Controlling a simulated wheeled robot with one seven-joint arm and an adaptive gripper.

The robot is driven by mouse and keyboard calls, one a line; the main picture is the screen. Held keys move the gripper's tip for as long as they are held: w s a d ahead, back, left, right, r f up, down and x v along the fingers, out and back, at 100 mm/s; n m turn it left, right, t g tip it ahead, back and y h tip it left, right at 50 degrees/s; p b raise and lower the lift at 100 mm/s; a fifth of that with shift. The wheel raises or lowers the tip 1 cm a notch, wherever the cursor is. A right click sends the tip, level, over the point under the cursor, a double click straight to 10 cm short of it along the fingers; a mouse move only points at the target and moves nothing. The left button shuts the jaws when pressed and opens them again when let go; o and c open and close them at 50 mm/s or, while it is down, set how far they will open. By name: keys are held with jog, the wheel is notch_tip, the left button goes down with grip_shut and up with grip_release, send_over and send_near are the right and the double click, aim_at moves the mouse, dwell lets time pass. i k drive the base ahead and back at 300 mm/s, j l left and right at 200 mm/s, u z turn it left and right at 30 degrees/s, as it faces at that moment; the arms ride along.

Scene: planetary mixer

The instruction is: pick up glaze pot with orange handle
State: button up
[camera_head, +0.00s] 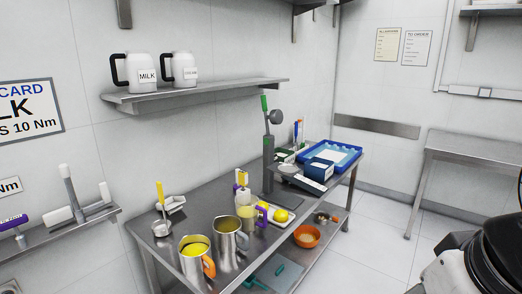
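The glaze pot with the orange handle (194,262) is a metal pot holding yellow contents. It stands upright at the near edge of the steel table, and its orange handle (208,267) is on its right side, facing the front. A second metal jug (229,245) stands close behind it to the right, also with yellowish contents. My gripper's fingers are not in view; only a dark rounded part of my arm shows at the lower right, far from the pot.
The steel table (215,203) also bears a small pan (161,228), a tray with yellow fruit (281,215), a green-topped upright device (268,170) and a blue tray (345,154). An orange bowl (306,236) sits on the lower shelf. The floor right of the table is clear.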

aim_at(195, 250)
jog(key=i+j+u, duration=0.25)
jog(key=j, duration=0.2)
jog(key=i+j+u, duration=0.3)
jog(key=i+j, duration=0.05)
jog(key=i, duration=0.05)
